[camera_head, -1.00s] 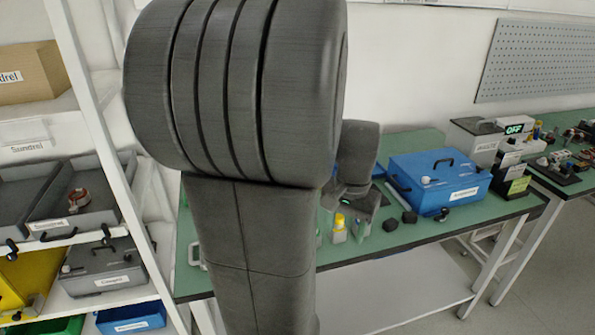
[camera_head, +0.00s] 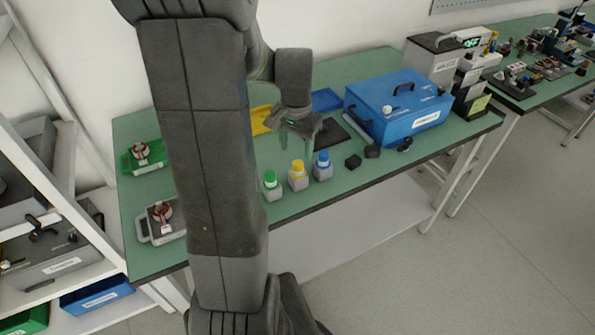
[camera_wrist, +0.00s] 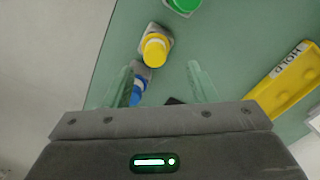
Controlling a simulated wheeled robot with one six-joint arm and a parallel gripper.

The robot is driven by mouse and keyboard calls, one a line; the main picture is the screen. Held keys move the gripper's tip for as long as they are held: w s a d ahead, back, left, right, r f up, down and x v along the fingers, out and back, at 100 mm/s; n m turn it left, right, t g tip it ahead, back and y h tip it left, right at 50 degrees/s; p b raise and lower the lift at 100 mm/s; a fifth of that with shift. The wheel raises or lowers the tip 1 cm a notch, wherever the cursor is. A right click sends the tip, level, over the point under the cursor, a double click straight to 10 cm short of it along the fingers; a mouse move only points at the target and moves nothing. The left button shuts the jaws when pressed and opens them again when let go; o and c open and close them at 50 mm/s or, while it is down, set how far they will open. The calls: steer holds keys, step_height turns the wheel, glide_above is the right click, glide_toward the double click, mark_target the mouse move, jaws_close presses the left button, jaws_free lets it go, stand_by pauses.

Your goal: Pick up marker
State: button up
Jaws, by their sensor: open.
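Three small grey bottle-like markers stand in a row near the table's front edge in the head view: one with a green cap (camera_head: 270,186), one with a yellow cap (camera_head: 298,175) and one with a blue cap (camera_head: 323,166). My gripper (camera_head: 298,150) is open and points down over the table, behind the row. In the wrist view my gripper (camera_wrist: 163,74) has its two pale green fingers spread. The blue-capped marker (camera_wrist: 138,93) shows close to the left finger, partly hidden. The yellow-capped marker (camera_wrist: 155,48) and green cap (camera_wrist: 184,4) lie beyond the fingertips.
A blue lidded box (camera_head: 400,110), black knobs (camera_head: 353,161) and a dark flat pad (camera_head: 335,134) are right of the markers. A yellow tray (camera_wrist: 285,88) lies right in the wrist view. A green tray (camera_head: 130,166) and a grey tray (camera_head: 148,228) hold parts at left.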

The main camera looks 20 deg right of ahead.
mark_target(298, 163)
steer(key=f, duration=0.5)
steer(key=shift+s+d+f, duration=0.1)
steer(key=shift+s+f, duration=0.2)
steer(key=shift+s, duration=0.05)
steer(key=shift+c, duration=0.2)
steer(key=c, duration=1)
